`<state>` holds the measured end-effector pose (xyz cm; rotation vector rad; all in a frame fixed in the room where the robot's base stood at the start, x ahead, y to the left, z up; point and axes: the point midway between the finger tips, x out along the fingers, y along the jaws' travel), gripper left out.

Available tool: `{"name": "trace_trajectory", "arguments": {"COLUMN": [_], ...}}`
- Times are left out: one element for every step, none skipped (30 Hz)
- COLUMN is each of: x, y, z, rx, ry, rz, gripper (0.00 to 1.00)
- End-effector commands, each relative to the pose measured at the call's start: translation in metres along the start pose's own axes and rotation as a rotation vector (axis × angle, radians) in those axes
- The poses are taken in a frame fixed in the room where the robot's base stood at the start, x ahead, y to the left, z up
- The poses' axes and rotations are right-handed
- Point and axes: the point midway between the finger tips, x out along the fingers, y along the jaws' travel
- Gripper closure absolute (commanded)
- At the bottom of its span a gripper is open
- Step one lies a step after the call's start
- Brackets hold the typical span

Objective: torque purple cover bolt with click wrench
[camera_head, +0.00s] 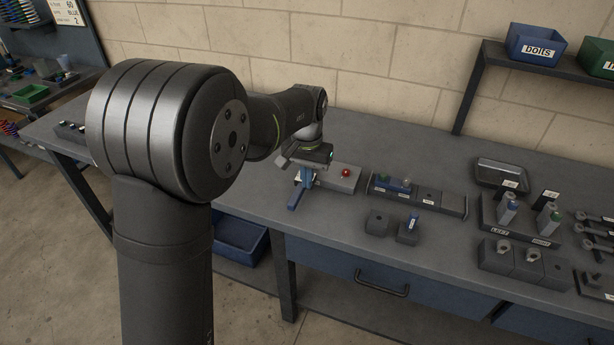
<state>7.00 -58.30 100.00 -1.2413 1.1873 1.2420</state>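My gripper (306,162) hangs low over the bench behind the front edge, beside a grey block with a red knob (346,173). A blue clamp-like part (296,198) shows just below it; I cannot tell whether they touch. The fingers are too small and covered to show whether they are open or hold anything. A long dark chassis-like unit (430,197) lies right of the gripper, with green and blue parts on its left end. I cannot make out a purple cover or its bolt. Several wrench-shaped tools (592,217) lie at the far right; I cannot tell which is the click wrench.
Two small dark blocks (377,222) stand near the front edge, the right one holding a blue-topped piece. A labelled stand (520,230) holds blue- and green-topped tools. Behind it is a dark tray (500,173). A shelf with a blue bolts bin (536,45) stands behind.

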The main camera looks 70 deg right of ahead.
Motion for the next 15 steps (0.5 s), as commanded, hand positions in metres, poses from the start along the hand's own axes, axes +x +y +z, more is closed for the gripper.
{"name": "trace_trajectory", "arguments": {"x": [0.003,0.004,0.006,0.008,0.010,0.014,0.017,0.020,0.025,0.028,0.032,0.037,0.040,0.043,0.047], "y": [0.001,0.001,0.001,0.001,0.001,0.001,0.001,0.001,0.001,0.001,0.000,0.000,0.000,0.000,0.000], "z": [0.002,0.002,0.002,0.002,0.002,0.002,0.002,0.002,0.003,0.003,0.002,0.002,0.002,0.002,0.002], "rx": [0.000,0.001,0.000,0.000,0.000,0.000,0.000,0.000,0.000,0.000,0.000,0.000,0.000,0.000,0.000], "ry": [0.000,0.001,0.001,0.001,0.000,-0.001,-0.001,0.000,-0.001,-0.001,-0.001,0.000,0.000,0.000,0.000], "rz": [0.000,0.000,0.000,0.000,0.000,0.000,0.000,-0.001,-0.001,-0.001,-0.001,-0.001,-0.001,-0.001,-0.001], "gripper": [1.00,1.00,1.00,1.00,1.00,1.00,1.00,1.00,1.00,1.00,1.00,1.00,1.00,1.00,1.00]}}
